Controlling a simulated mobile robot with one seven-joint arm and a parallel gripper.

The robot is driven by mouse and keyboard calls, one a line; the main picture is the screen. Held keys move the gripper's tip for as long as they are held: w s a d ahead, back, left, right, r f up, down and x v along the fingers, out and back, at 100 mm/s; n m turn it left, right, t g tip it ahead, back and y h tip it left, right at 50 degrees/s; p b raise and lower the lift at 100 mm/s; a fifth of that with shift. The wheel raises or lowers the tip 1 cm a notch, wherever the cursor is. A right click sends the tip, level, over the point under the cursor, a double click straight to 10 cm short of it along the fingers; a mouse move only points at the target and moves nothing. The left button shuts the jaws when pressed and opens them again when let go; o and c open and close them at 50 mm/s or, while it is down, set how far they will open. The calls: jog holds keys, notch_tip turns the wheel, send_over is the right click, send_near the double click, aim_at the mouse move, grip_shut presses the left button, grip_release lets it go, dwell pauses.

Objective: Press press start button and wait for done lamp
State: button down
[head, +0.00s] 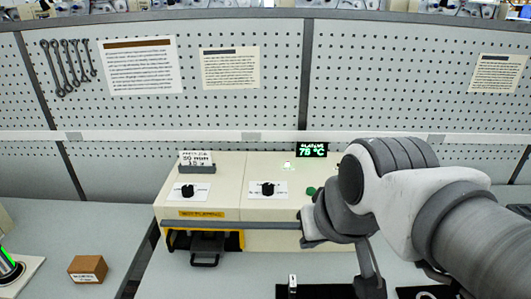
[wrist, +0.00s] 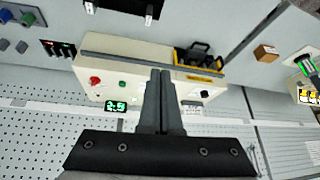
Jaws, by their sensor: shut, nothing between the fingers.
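The cream press (head: 225,210) stands on the bench, with two black knobs on its sloped top and a green button (head: 310,191) at its right, partly beside my arm. In the wrist view the press is upside down; the green button (wrist: 121,85) and a red button (wrist: 95,80) show left of my gripper. I see no contact with a button. In the head view my arm hides the red button.
A lit green display (head: 312,150) reads about 76 °C at the press's back. A brown box (head: 88,268) stands on the left bench. A pegboard wall (head: 240,100) closes the back.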

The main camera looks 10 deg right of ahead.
jog(key=w+r+m+y, duration=0.1)
jog(key=w+r+m, duration=0.1)
jog(key=w, duration=0.8)
jog(key=m+t+h, duration=0.2)
jog(key=m+t, duration=0.1)
jog(key=m, duration=0.5)
send_over(311, 192)
notch_tip(311, 192, down, 9)
jog(key=shift+w+d+r, duration=0.1)
jog(key=shift+r, duration=0.1)
jog(key=shift+f, duration=0.15)
notch_tip(311, 192, down, 8)
jog(key=b, duration=0.8)
jog(key=shift+f, duration=0.25)
jog(key=shift+f+b, duration=0.45)
jog(key=shift+b, duration=0.1)
